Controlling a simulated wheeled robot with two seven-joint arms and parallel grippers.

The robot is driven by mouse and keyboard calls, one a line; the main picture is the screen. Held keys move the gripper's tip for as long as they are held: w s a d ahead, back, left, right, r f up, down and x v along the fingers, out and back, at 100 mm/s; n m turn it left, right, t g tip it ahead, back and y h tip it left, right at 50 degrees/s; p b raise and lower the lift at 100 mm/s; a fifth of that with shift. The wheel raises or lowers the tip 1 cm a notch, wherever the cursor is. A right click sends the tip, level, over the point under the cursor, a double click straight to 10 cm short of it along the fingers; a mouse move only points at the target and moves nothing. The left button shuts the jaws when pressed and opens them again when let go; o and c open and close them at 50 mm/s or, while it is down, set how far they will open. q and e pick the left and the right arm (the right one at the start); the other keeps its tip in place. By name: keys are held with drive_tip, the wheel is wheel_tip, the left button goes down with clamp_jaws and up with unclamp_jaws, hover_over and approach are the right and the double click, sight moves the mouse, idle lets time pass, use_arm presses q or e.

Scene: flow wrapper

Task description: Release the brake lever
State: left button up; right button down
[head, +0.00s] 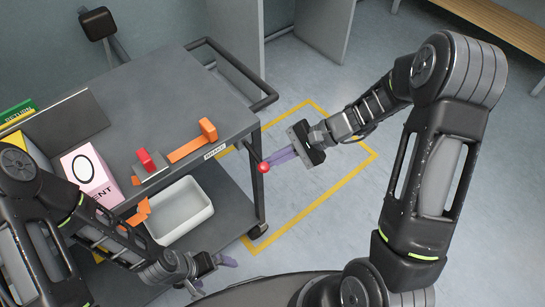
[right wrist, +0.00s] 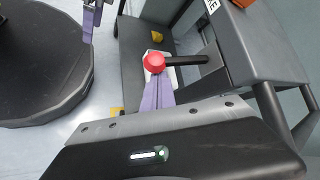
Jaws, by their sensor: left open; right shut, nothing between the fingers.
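The brake lever is a dark rod (right wrist: 185,60) ending in a red ball knob (head: 263,168). It juts from the cart's side, below a white label (head: 214,151) on the cart's edge. The knob also shows in the right wrist view (right wrist: 154,62). My right gripper (head: 271,161) is shut and empty, its purple fingertips right at the knob. I cannot tell whether they touch it. My left gripper (head: 212,274) is open and empty, low in the head view, away from the lever. One of its purple fingers shows at the top left of the right wrist view.
Yellow floor lines (head: 312,207) mark a clear area right of the cart. A bench (head: 500,30) stands at the back right.

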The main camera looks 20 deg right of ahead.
drive_tip(key=shift+r, duration=0.15)
drive_tip(key=r+g+p, duration=0.1)
drive_tip(key=p, duration=0.2)
drive_tip(key=r+m+g+h+p, duration=0.1)
drive_tip(key=r+p, duration=0.1)
drive_tip(key=p, duration=0.2)
drive_tip(key=r+m+g+h+p, duration=0.1)
drive_tip(key=g+p, duration=0.1)
drive_tip(key=p, duration=0.2)
drive_tip(key=shift+s+r, duration=0.3)
drive_tip(key=shift+r, duration=0.05)
drive_tip(key=shift+w+r+m+g+p, duration=0.1)
drive_tip(key=shift+r+m+g+p, duration=0.2)
drive_tip(key=shift+g+p, duration=0.15)
drive_tip(key=shift+r, duration=0.2)
drive_tip(key=shift+w+r, duration=0.1)
drive_tip(key=b, duration=0.3)
approach(263, 163)
drive_tip(key=w+d, duration=0.2)
drive_tip(key=d, duration=0.2)
drive_tip(key=shift+w+d+r, duration=0.15)
drive_tip(key=shift+d+r, duration=0.05)
drive_tip(key=shift+r, duration=0.2)
